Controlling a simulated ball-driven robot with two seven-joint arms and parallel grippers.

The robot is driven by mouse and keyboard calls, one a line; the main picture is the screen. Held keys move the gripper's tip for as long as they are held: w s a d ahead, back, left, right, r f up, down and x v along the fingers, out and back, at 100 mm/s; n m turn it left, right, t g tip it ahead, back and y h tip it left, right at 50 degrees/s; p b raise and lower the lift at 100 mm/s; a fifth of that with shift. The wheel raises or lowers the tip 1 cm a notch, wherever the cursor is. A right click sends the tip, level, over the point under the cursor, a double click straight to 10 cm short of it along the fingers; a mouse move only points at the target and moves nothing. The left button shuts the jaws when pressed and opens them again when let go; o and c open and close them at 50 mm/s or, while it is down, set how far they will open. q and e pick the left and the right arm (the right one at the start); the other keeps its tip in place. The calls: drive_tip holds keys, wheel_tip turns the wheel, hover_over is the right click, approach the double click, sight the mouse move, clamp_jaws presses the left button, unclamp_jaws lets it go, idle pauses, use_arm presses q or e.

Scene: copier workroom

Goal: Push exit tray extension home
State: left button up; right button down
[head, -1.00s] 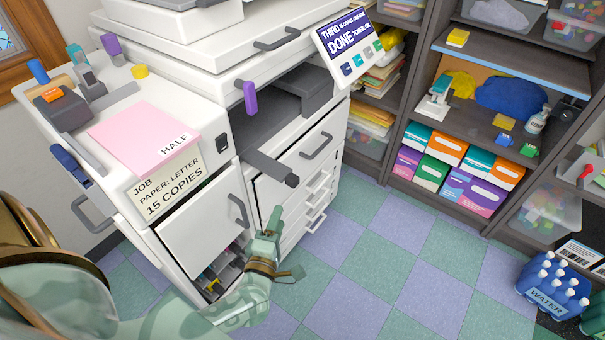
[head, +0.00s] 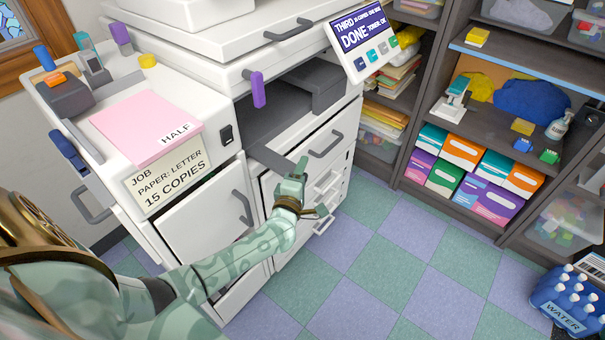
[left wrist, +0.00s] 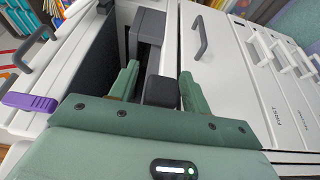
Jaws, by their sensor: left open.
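The exit tray extension (head: 268,158) is a dark grey bar coming out of the front of the copier's exit slot (head: 275,120). My left gripper (head: 300,165) is at its outer end, and the hand hides that end in the head view. In the left wrist view, the extension's dark end block (left wrist: 160,91) sits between the two green fingers of my open left gripper (left wrist: 158,76). I cannot tell whether the fingers or palm touch it. My right gripper is out of view.
A purple lever (head: 258,90) hangs left of the slot. Drawers with grey handles (head: 325,145) lie below it. The screen (head: 362,38) reads DONE.

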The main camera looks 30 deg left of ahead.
sight(281, 161)
use_arm(q)
clamp_jaws()
drive_tip(key=a, duration=0.7)
drive_tip(key=shift+w+a, duration=0.1)
drive_tip(key=shift+w, duration=0.15)
unclamp_jaws()
drive_tip(key=p+v, duration=0.3)
drive_tip(key=v, duration=1.3)
drive_tip(key=shift+s+p, duration=0.2)
drive_tip(key=shift+p, duration=0.1)
